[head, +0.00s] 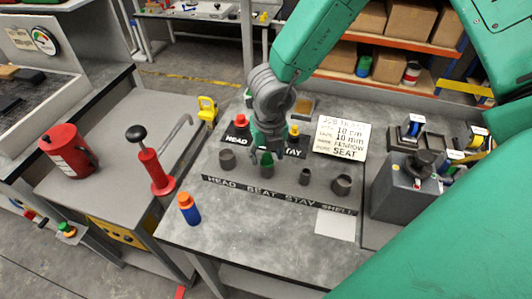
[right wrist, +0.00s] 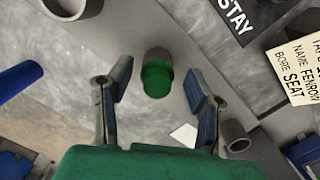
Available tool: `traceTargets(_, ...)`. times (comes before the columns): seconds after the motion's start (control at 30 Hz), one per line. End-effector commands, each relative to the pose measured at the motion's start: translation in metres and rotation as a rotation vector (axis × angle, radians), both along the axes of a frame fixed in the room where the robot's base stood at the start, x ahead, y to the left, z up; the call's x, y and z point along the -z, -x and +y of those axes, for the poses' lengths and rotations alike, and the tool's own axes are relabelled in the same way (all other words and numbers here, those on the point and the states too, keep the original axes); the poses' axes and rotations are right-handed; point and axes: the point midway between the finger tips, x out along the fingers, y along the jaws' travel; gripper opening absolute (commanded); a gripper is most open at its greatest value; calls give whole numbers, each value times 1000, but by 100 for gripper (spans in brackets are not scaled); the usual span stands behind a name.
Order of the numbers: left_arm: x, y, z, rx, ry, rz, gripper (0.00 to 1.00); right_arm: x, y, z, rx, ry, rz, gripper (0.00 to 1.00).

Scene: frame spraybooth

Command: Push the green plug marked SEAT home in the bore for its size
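The green plug (head: 267,158) stands in the second bore from the left on the bench, above the word SEAT on the label strip (head: 280,196). In the right wrist view the green plug (right wrist: 156,82) shows with the grey bore (right wrist: 157,55) around or behind it; how deep it sits cannot be told. No marking on the plug can be read. My right gripper (head: 267,152) is over the plug, and in the wrist view its two fingers (right wrist: 158,76) are spread apart, one on each side of the plug with gaps. My left gripper is not in view.
Other bores stand at the left (head: 227,160) and right (head: 342,185). A rack behind holds a red plug (head: 241,121) and a yellow one (head: 294,130). A job card (head: 341,137) reads SEAT.

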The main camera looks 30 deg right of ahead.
Motion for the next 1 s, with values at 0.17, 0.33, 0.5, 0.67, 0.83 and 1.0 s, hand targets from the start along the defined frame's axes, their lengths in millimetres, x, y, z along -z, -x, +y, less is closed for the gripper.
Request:
traceTargets(0.17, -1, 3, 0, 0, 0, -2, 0, -4, 0, 0, 0, -1, -1, 46)
traceTargets(0.33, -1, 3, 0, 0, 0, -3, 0, -28, 2, 1, 1, -2, -5, 46)
traceTargets(0.5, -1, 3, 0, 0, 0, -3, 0, -65, 6, 2, 2, -3, -4, 46)
traceTargets(0.67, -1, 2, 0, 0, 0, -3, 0, -95, 9, 2, 2, -3, -3, 46)
traceTargets(0.83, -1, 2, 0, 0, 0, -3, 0, -113, 11, 3, 1, -2, 0, 46)
traceTargets(1.0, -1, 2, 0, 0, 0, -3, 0, -118, 12, 3, -1, -1, 2, 46)
